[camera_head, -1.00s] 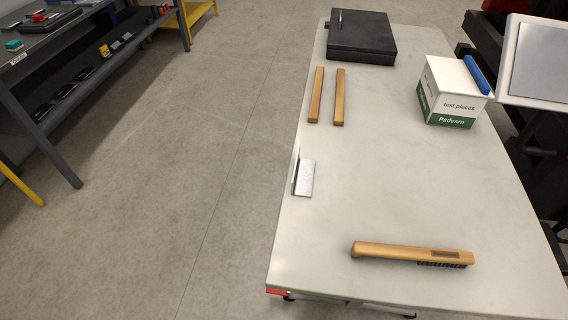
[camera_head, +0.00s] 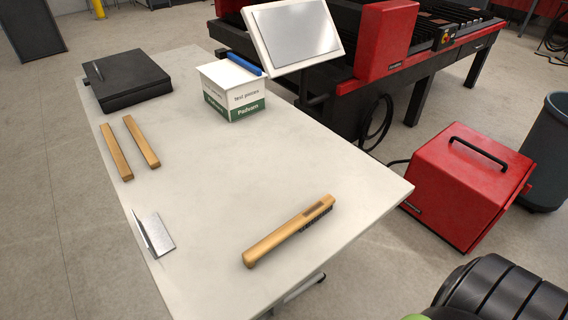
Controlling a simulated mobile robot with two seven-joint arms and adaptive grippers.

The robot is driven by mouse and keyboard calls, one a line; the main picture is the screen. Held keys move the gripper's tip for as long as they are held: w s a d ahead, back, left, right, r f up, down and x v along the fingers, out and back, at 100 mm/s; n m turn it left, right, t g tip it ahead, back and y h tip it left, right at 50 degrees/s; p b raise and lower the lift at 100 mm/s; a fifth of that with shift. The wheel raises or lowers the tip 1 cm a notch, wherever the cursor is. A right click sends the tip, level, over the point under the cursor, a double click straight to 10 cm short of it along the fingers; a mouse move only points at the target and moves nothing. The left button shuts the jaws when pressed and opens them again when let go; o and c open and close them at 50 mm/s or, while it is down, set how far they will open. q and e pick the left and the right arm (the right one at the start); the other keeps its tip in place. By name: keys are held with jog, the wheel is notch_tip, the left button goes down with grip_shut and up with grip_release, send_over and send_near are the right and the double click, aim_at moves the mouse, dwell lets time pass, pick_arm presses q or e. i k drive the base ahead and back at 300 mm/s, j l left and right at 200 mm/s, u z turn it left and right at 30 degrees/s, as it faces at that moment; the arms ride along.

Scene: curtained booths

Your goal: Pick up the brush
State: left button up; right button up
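The brush (camera_head: 289,232) lies on the near part of the pale table (camera_head: 215,187). It has a long light-wood handle and dark bristles along its upper-right part, facing the table's right edge. Its rounded handle end points to the lower left. Neither of my grippers is in view, and nothing is touching the brush.
On the table are a bent metal plate (camera_head: 155,234), two wooden bars (camera_head: 116,153) (camera_head: 141,142), a black case (camera_head: 128,80) and a white-green box (camera_head: 231,92) with a blue bar (camera_head: 244,65). A red machine (camera_head: 463,188) stands right of the table. The surface around the brush is clear.

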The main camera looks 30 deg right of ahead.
aim_at(302, 221)
jog(key=l+z, duration=0.15)
jog(key=z, duration=0.25)
jog(key=k+l+z, duration=0.1)
jog(key=z, duration=0.3)
jog(key=l+u, duration=0.2)
jog(key=l, duration=0.4)
jog(key=k+l+u, duration=0.25)
jog(key=l, duration=0.4)
jog(key=i, duration=0.1)
